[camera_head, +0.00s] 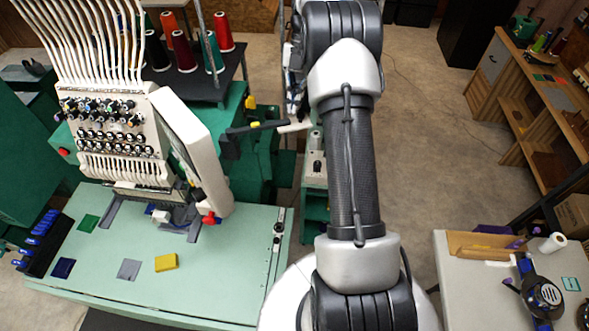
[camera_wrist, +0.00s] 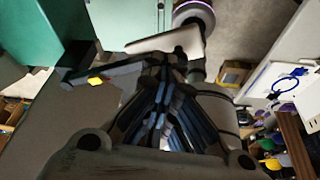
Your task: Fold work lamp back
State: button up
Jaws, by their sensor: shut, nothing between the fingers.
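The work lamp seems to be the dark bar with a small yellow tab (camera_head: 255,126), beside the embroidery machine's right side in the head view. Its dark block end (camera_head: 230,146) is at the left, and a pale arm joins it at the right. In the wrist view the dark bar (camera_wrist: 118,70) runs left from near my fingertips, with the pale arm (camera_wrist: 165,40) beyond. My gripper (camera_wrist: 165,63) is shut and empty, its fingertips close to the bar. I cannot tell whether they touch. In the head view my arm largely hides the gripper.
The embroidery machine's tilted panel (camera_head: 190,150) and green table (camera_head: 130,260) lie to the left. Thread cones (camera_head: 183,50) stand on a dark shelf (camera_head: 228,80) behind. A light workbench (camera_head: 465,285) stands at right front. The floor (camera_head: 430,140) right of my arm is clear.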

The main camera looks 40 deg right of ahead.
jog(key=shift+o, duration=0.6)
jog(key=shift+w+a+f, duration=0.15)
jog(key=shift+w+a, duration=0.05)
jog(key=o, duration=0.8)
jog(key=shift+s+d, duration=0.15)
jog(key=shift+d, duration=0.1)
